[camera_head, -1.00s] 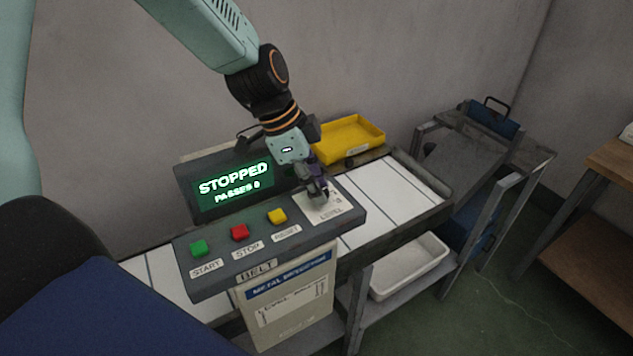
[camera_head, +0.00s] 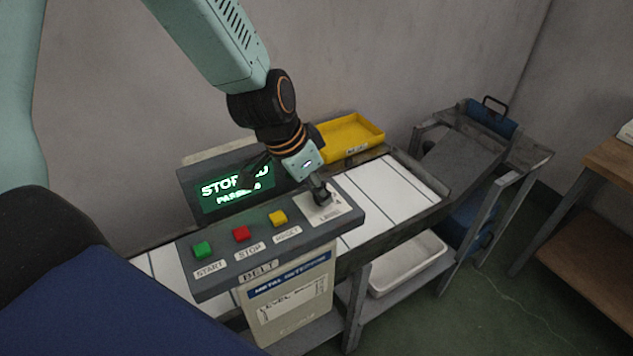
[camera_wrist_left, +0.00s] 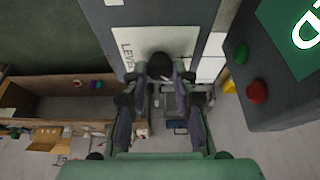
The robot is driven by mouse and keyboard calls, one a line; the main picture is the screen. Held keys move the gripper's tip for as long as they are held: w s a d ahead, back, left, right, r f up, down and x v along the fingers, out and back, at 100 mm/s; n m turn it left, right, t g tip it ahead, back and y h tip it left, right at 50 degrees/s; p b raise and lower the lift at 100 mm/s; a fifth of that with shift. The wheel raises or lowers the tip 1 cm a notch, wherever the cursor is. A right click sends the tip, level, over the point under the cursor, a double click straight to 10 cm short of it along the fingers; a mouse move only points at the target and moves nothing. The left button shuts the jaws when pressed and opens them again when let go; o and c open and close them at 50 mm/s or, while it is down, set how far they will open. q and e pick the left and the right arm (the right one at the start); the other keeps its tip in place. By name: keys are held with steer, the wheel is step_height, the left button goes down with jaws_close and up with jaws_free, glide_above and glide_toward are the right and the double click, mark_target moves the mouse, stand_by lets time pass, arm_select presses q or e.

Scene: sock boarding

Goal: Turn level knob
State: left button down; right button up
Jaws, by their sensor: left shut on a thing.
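The level knob (camera_wrist_left: 160,66) is a dark round knob on a pale plate marked LEVEL (camera_head: 330,213), at the right end of the grey control panel (camera_head: 225,262). My left gripper (camera_head: 322,196) reaches down onto it from above and is shut on it. In the left wrist view the two fingers of my left gripper (camera_wrist_left: 160,80) stand on either side of the knob. The fingers hide most of the knob in the head view. My right gripper is not in view.
Green (camera_head: 203,250), red (camera_head: 241,233) and yellow (camera_head: 278,217) buttons sit left of the knob. A lit display (camera_head: 225,193) stands behind, partly covered by my arm. A yellow tray (camera_head: 352,137) lies behind the white belt (camera_head: 385,195).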

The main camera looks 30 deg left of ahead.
arm_select(q)
steer(key=n+y, duration=0.1)
steer(key=n, duration=0.2)
steer(key=shift+s+d+n, duration=0.1)
steer(key=shift+d+n, duration=0.05)
steer(key=shift+n, duration=0.25)
steer(key=shift+n+y+p, duration=0.4)
steer(key=shift+n+y, duration=0.1)
steer(key=shift+n, duration=0.3)
steer(key=shift+d+n+y+p, duration=0.2)
steer(key=shift+n+y+p, duration=0.4)
steer(key=shift+n+p, duration=0.8)
steer(key=shift+n+b, duration=0.3)
steer(key=shift+n, duration=0.1)
steer(key=c, duration=1.1)
jaws_free()
